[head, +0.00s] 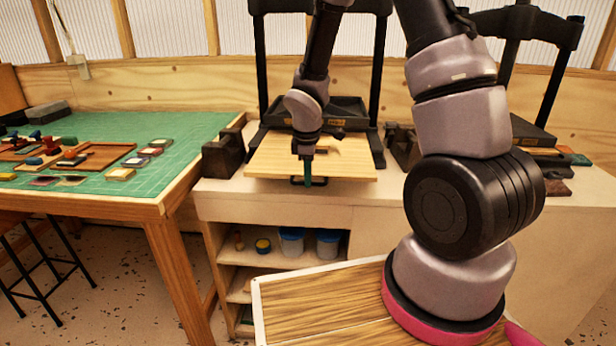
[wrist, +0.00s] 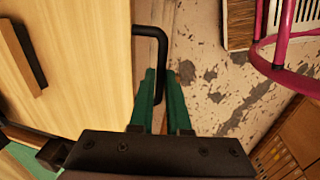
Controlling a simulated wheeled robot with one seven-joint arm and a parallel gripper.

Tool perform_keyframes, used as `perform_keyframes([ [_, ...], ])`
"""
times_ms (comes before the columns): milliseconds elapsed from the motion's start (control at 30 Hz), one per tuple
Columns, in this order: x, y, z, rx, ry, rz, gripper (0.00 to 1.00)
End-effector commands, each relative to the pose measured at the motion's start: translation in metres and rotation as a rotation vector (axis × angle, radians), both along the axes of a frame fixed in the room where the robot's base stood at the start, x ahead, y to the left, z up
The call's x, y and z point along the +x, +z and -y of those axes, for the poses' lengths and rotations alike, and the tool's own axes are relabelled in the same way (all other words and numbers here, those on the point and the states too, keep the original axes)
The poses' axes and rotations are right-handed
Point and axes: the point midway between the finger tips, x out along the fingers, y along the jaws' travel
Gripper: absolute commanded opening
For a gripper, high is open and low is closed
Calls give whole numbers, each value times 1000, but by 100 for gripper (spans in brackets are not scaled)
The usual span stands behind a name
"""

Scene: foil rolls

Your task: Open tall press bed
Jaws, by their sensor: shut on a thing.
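The pale wooden press bed (head: 265,160) sits low in the black-framed press (head: 262,70) at the middle of the head view, its front part sticking out over the cabinet's front edge. It fills the left of the wrist view (wrist: 90,70). Its black bar handle (head: 322,182) is on the bed's front edge; in the wrist view the handle (wrist: 150,31) bends and runs down between my fingers. My gripper (head: 308,178), with green fingers, is shut on the handle; it also shows in the wrist view (wrist: 162,85). My arm hides part of the press.
A second black press (head: 566,70) stands at the right, partly behind my arm. A green-topped table (head: 190,145) with small tools and stamps is at the left. Open shelves (head: 268,258) with tubs are below the press. Speckled floor (head: 85,280) shows at the lower left.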

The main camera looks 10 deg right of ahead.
Motion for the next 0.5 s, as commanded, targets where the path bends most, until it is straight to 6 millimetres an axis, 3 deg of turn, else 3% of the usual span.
perform_keyframes([
  [33, 0, 0, 1, -1, -1, 0, 0],
  [67, 0, 0, 1, -1, -1, 0, 22],
  [100, 0, 0, 1, -1, -1, 0, 38],
  [133, 0, 0, 1, -1, -1, 0, 45],
  [500, 0, 4, 0, 1, -2, 1, 45],
])
